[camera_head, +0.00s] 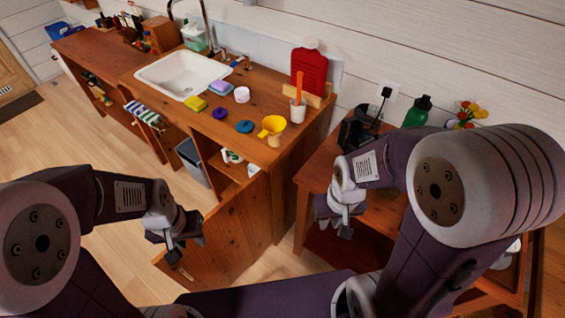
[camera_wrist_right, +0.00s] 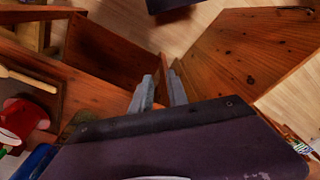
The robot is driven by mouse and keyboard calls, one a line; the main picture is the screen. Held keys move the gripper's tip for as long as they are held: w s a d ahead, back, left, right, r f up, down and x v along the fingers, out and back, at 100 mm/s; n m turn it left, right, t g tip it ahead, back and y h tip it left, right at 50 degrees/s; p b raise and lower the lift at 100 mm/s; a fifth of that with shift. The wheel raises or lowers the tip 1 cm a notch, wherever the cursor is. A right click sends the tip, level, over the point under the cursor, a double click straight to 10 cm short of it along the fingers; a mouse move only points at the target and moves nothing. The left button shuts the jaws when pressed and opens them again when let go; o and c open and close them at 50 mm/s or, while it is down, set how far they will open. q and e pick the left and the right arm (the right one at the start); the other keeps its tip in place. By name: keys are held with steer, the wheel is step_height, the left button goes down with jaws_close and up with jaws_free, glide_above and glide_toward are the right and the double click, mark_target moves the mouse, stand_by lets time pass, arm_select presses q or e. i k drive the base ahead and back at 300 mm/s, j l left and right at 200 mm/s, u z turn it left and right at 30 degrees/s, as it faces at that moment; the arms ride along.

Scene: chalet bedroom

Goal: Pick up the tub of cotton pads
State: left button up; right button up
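A small white round tub (camera_head: 242,94), which looks like the tub of cotton pads, stands upright on the wooden counter right of the sink. Its contents are too small to make out. My left gripper (camera_head: 177,247) hangs low at the left, in front of the open cabinet door, well away from the tub. Its finger gap is not clear. My right gripper (camera_head: 344,224) is over the front of the wooden side table, also well apart from the tub. In the right wrist view its two grey fingers (camera_wrist_right: 158,82) are apart with nothing between them.
Near the tub on the wooden counter (camera_head: 275,93) are a yellow sponge (camera_head: 195,103), purple item (camera_head: 221,114), blue disc (camera_head: 244,127), yellow cup (camera_head: 272,127) and white utensil holder (camera_head: 298,111). The white sink (camera_head: 185,74) is left. An open cabinet door (camera_head: 232,235) juts forward.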

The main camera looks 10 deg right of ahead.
mark_target(252, 168)
steer(key=j+u, duration=0.8)
steer(key=i+j+u, duration=0.15)
steer(key=u, duration=0.25)
steer(key=i+j+u, duration=0.15)
steer(key=j+u, duration=0.3)
steer(key=i+j, duration=0.2)
steer(key=i, duration=0.2)
steer(key=i+j+z, duration=0.15)
steer(key=i, duration=0.25)
steer(key=i+z, duration=0.15)
steer(key=z, duration=0.3)
steer(key=i+l+z, duration=0.1)
steer(key=z, duration=0.35)
steer(key=i+j+z, duration=0.1)
steer(key=i+z, duration=0.15)
steer(key=z, duration=0.2)
steer(key=i+j+z, duration=0.1)
steer(key=z, duration=0.35)
steer(key=i+j+z, duration=0.15)
steer(key=z, duration=0.35)
steer(key=i+j+z, duration=0.1)
steer(key=i+z, duration=0.15)
steer(key=z, duration=0.15)
steer(key=i+j+z, duration=0.2)
steer(key=z, duration=0.15)
